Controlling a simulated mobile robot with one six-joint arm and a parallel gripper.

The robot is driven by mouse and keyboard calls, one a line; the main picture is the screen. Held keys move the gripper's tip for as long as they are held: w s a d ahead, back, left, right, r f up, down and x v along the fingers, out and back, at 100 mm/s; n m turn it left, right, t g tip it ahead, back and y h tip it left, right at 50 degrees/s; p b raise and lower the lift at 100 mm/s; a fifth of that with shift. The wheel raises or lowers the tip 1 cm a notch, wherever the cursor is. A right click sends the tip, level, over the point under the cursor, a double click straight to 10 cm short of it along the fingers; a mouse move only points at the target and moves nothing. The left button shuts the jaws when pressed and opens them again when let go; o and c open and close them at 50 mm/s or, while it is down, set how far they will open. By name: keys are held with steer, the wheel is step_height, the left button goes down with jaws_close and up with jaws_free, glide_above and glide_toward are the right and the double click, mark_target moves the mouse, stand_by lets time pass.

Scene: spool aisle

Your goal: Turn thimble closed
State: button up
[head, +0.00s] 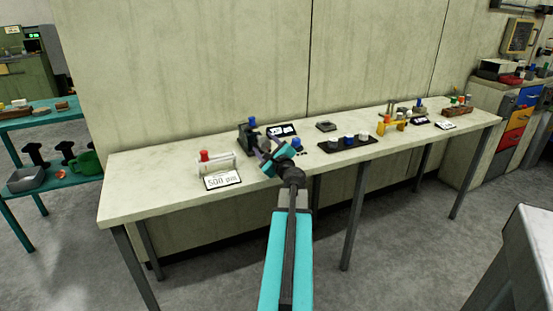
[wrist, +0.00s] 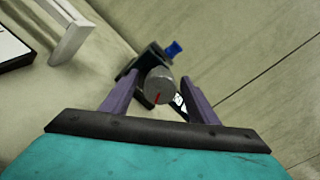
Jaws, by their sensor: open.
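The thimble (wrist: 160,88) is a grey round knob with a red line on its face, seen nearly end-on in the wrist view. It belongs to a dark device (wrist: 153,58) with a blue knob (wrist: 173,48) on top. The device also shows in the head view (head: 244,136), near the back of the bench, with its thimble hidden by my arm. My gripper (wrist: 160,77) is open, with one purple finger on each side of the thimble and a gap on both sides. I cannot tell how far the fingertips reach along it. The gripper also shows in the head view (head: 262,146).
On the long bench (head: 160,185), a pale frame with a red knob (head: 204,156) and a "500 µm" card (head: 223,180) stand left of my gripper. A black tray (head: 335,147) with several pieces and a yellow fixture (head: 392,123) are right. The bench's left end is clear.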

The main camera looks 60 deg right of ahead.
mark_target(266, 146)
steer(key=v, duration=0.6)
steer(key=shift+w, duration=0.1)
steer(key=shift+s+a+r, duration=0.1)
steer(key=shift+s+a, duration=0.05)
steer(key=shift+s, duration=0.05)
steer(key=p+v, duration=0.2)
steer(key=p, duration=0.4)
steer(key=shift+s+a, duration=0.1)
steer(key=shift+s, duration=0.1)
steer(key=shift+p, duration=0.6)
steer(key=p, duration=0.6)
steer(key=shift+s+a+p, duration=0.25)
steer(key=shift+s+p, duration=0.1)
steer(key=shift+s, duration=0.05)
steer(key=s+a+p, duration=0.1)
steer(key=p, duration=0.5)
steer(key=shift+s+p, duration=0.2)
steer(key=shift+p, duration=0.4)
